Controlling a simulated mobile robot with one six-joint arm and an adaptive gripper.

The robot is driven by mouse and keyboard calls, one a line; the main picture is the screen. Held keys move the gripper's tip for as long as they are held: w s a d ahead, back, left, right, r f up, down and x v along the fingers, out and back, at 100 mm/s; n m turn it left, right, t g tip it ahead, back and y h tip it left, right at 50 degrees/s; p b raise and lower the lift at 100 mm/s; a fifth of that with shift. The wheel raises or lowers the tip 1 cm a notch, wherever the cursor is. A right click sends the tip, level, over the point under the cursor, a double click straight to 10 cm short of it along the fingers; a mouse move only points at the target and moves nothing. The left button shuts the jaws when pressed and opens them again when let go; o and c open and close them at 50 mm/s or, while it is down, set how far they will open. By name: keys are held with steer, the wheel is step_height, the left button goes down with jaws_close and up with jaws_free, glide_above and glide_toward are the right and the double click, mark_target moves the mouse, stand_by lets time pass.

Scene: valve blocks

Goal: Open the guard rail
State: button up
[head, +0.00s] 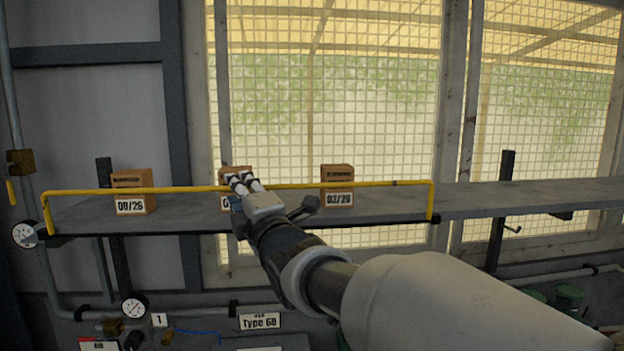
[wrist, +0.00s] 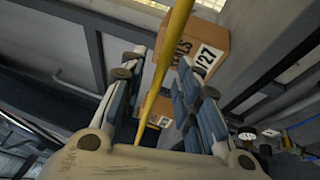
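The yellow guard rail (head: 160,190) runs along the front of the grey shelf, with bent ends going down at the left and right. My gripper (head: 245,182) is at the rail, left of its middle. In the wrist view the rail (wrist: 166,66) passes lengthwise between the two fingers of my gripper (wrist: 163,80). The fingers are apart, with a gap visible on either side of the rail, so it does not look clamped.
Three cardboard boxes stand on the shelf (head: 520,195): a left one (head: 131,180), a right one (head: 338,173) and a middle one partly hidden by my gripper. Pressure gauges (head: 134,307) and pipes are at the left and below. A mesh window is behind.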

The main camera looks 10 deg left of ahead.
steer(key=shift+x, duration=0.75)
steer(key=shift+c, duration=0.2)
jaws_close()
